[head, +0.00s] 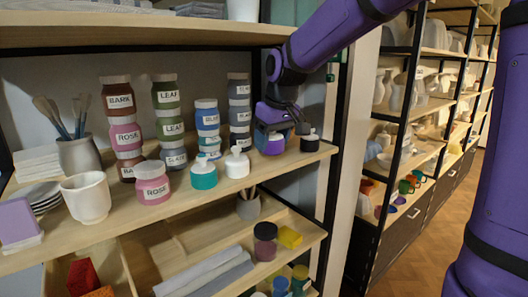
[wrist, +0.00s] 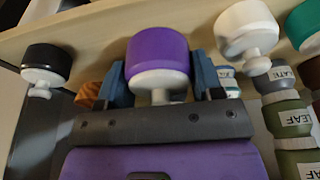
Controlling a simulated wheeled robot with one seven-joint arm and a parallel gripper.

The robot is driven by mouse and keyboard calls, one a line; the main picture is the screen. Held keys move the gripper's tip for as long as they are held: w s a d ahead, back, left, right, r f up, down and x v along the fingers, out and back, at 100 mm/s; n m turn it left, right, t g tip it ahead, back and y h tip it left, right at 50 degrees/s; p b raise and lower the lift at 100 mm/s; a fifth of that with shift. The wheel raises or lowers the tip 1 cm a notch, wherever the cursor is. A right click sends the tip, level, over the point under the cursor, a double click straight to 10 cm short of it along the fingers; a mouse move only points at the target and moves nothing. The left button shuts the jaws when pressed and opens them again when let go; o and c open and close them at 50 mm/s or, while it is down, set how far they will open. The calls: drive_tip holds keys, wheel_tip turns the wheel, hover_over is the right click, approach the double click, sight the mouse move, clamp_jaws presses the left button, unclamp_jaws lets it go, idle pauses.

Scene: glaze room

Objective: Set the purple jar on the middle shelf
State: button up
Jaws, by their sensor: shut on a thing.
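The purple jar (head: 273,146) is at the right part of the middle shelf (head: 130,219), between a white jar and a black jar. My gripper (head: 277,128) is shut on it from above. In the wrist view the shelf side is at the top; the purple jar (wrist: 157,52) sits upright relative to the shelf, its white top between the two blue fingers of my gripper (wrist: 160,82). Its base is at or just above the shelf board; I cannot tell whether it touches. My gripper partly hides the jar in the head view.
The white jar (head: 237,163) and teal jar (head: 204,174) stand left of the purple jar; the black jar (head: 310,142) stands close on its right. Stacked labelled jars (head: 239,110) stand behind. The upper shelf (head: 140,30) passes above, and a black post (head: 337,150) stands right.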

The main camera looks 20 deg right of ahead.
sight(264, 164)
drive_tip(key=shift+w+a, duration=0.55)
drive_tip(key=shift+w, duration=0.15)
drive_tip(key=shift+w+a+f, duration=0.2)
drive_tip(key=shift+w+f, duration=0.05)
drive_tip(key=shift+f, duration=1.6)
drive_tip(key=shift+s+f, duration=0.1)
drive_tip(key=o, duration=1.1)
